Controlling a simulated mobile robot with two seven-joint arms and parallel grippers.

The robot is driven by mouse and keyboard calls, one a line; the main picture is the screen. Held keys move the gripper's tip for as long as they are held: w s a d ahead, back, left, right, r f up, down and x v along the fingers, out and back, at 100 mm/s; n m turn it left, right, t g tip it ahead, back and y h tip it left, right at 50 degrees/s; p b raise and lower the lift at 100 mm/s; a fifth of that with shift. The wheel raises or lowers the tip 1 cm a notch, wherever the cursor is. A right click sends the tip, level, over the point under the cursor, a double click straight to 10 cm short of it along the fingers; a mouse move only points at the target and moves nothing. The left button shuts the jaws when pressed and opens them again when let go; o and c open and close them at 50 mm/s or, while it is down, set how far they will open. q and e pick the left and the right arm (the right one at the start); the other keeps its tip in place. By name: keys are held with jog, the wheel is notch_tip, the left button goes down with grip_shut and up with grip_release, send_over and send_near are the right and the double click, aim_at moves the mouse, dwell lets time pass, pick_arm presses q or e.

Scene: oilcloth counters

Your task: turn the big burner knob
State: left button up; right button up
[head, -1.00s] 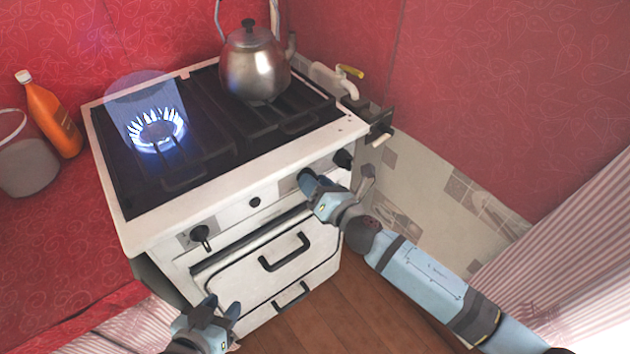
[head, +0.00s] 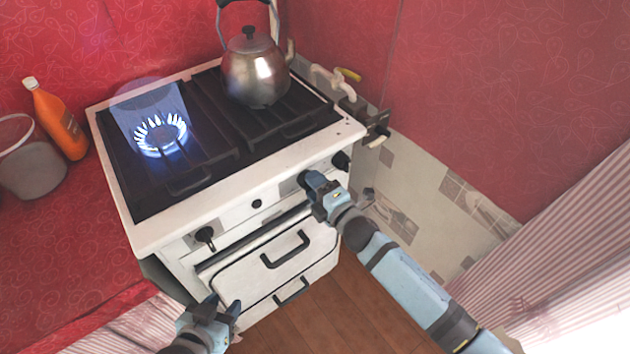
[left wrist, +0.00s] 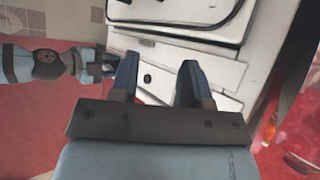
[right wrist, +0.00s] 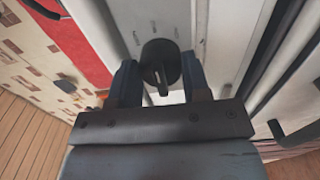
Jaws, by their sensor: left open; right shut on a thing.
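A black burner knob (right wrist: 162,66) with a raised grip bar sits on the white front panel of the stove (head: 160,238). In the right wrist view it lies between the fingers of my right gripper (head: 313,183), which is shut on it. In the head view the gripper hides most of this knob. A second knob (head: 205,235) is at the panel's left end, and another dark knob (head: 341,160) is just right of my right gripper. My left gripper (head: 223,305) is open and empty, low in front of the stove, apart from the oven door.
The left burner (head: 162,134) burns with a blue flame. A metal kettle (head: 255,75) stands at the back right of the stovetop. An orange bottle (head: 58,120) and a grey pot (head: 32,170) stand on the red counter at left. Oven handles (head: 285,250) stick out in front.

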jog(key=m+p, duration=0.1)
jog(key=m, duration=0.2)
jog(key=shift+r, duration=0.1)
jog(key=m+p, duration=0.1)
jog(key=m, duration=0.1)
jog(key=shift+m+p, duration=0.3)
jog(key=shift+p, duration=0.1)
jog(key=shift+m+p, duration=0.35)
jog(key=shift+m, duration=0.35)
pick_arm(q)
jog(key=shift+s+r+n+p, duration=0.1)
jog(key=shift+r+n+p, duration=0.25)
jog(key=shift+r, duration=0.65)
pick_arm(e)
jog(key=shift+f+m, duration=0.2)
jog(key=shift+m, duration=0.7)
pick_arm(q)
jog(key=shift+a+g, duration=0.1)
jog(key=shift+g, duration=0.2)
jog(key=shift+a+f, duration=0.1)
jog(key=shift+a, duration=0.05)
pick_arm(e)
jog(key=o, duration=0.9)
